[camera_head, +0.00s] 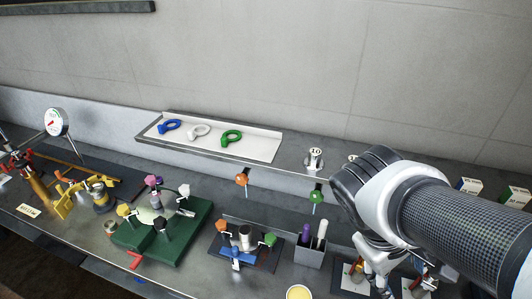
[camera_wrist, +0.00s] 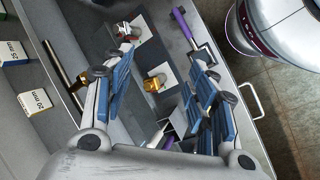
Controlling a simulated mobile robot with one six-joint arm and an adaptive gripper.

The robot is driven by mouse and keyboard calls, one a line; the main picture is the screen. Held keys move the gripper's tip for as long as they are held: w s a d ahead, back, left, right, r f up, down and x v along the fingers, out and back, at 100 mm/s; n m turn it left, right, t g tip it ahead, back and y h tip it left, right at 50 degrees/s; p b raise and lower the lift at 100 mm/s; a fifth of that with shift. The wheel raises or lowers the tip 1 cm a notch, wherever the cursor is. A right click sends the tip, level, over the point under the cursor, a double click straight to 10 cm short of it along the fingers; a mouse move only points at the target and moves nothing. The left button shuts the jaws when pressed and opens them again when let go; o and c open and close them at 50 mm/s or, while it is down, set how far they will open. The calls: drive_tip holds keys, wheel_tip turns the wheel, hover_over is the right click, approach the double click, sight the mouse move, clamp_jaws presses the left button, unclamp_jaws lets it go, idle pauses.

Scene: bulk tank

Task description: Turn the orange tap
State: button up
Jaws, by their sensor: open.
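An orange-handled piece (camera_head: 222,227) sits at the left of a small fixture with a blue front part (camera_head: 236,256) and a green-handled piece (camera_head: 270,240), on a dark mat in the head view. A separate orange ball (camera_head: 241,179) on a short stem hangs at the shelf edge. I cannot tell for certain which is the tap. My gripper (camera_head: 388,278) is low at the right, well right of both, partly hidden by my wrist. In the wrist view my gripper (camera_wrist: 163,62) is open, with nothing held. A brass piece (camera_wrist: 155,83) on a pale card shows between its fingers.
A grey holder (camera_head: 309,256) with pens stands between the fixture and my gripper. A green block (camera_head: 185,240) with several coloured knobs lies left. A green ball (camera_head: 316,196) hangs near the shelf edge. A white tray (camera_head: 262,150) holds rings. Small boxes (camera_head: 470,186) stand far right.

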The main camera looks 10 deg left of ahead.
drive_tip(key=w+a+n+t+h+p, duration=0.1)
drive_tip(key=w+a+n+h, duration=0.2)
drive_tip(key=w+n, duration=0.3)
drive_tip(key=n+t+y+p, duration=0.4)
drive_tip(key=n+t+y, duration=0.3)
drive_tip(key=n+t, duration=1.2)
approach(241, 182)
drive_tip(key=w+r+n+g, duration=0.1)
drive_tip(key=w, duration=0.2)
drive_tip(key=w+r+n+g, duration=0.1)
drive_tip(key=w, duration=0.2)
drive_tip(key=w+r+g, duration=0.1)
drive_tip(key=w, duration=0.3)
drive_tip(key=shift+w+d+n+b, duration=0.1)
drive_tip(key=shift+d+n+b, duration=0.1)
drive_tip(key=shift+n+b, duration=0.2)
drive_tip(key=shift+c, duration=0.2)
